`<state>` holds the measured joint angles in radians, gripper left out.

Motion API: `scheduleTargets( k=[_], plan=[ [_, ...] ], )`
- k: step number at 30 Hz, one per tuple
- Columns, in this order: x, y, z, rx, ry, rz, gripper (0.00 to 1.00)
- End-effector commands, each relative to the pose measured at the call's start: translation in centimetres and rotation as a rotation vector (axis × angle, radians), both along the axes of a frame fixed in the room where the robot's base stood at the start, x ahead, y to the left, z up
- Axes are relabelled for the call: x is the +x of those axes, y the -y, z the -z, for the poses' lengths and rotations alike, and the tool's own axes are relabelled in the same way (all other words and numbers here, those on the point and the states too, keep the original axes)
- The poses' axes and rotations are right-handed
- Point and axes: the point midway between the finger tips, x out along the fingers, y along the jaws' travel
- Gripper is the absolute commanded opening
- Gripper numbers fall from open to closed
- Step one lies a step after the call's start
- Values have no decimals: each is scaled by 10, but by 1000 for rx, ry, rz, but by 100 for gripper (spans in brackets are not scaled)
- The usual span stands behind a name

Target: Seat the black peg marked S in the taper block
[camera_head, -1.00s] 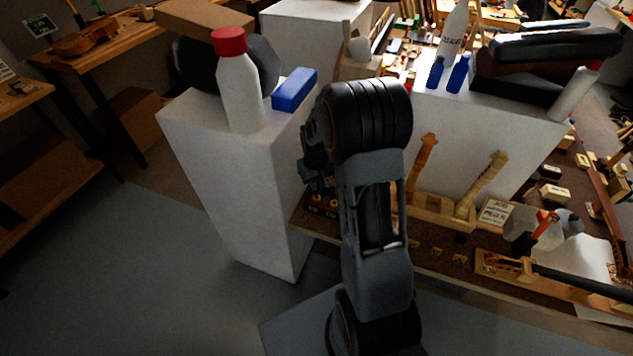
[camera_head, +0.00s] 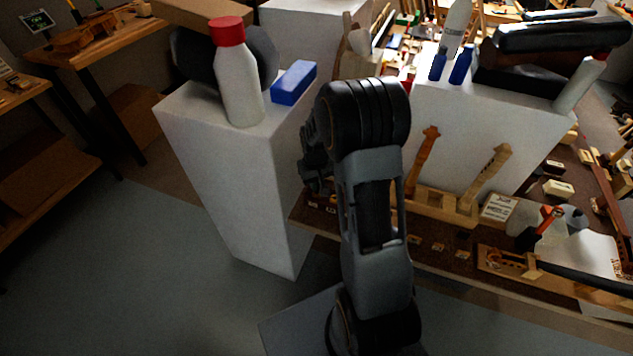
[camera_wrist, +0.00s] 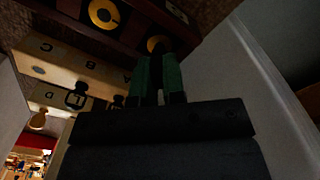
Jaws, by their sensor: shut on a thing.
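In the wrist view my gripper (camera_wrist: 157,72) has its green-sided fingers shut on a dark thing between them, taken as the black peg. Its S mark does not show. Just beyond the fingertips is a dark red-brown block, perhaps the taper block (camera_wrist: 128,27), with brass-ringed holes. One ring lies close to the fingertips; whether the peg touches it I cannot tell. To the left is a pale lettered wooden rack (camera_wrist: 62,58) with black pegs (camera_wrist: 77,97) in its lower step. In the head view my arm mostly hides the gripper and the blocks.
A tall white plinth (camera_head: 225,190) stands left of my arm, bearing a white red-capped bottle (camera_head: 239,85) and a blue box (camera_head: 294,82). Right of my arm are a wooden stand (camera_head: 440,207) with upright necks, and a small sign (camera_head: 497,207). Grey floor lies open at left.

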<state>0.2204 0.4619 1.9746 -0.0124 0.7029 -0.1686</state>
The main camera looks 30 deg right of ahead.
Motion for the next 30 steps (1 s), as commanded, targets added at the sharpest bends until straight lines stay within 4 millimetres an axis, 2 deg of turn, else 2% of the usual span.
scheduleTargets(
  k=[12, 13, 21, 30],
  plan=[
    [0, 0, 11, 0, 0, 0, 0],
    [0, 0, 11, 0, 0, 0, 12],
    [0, 0, 10, 0, 0, 0, 38],
    [0, 0, 8, 0, 1, 0, 40]
  ],
)
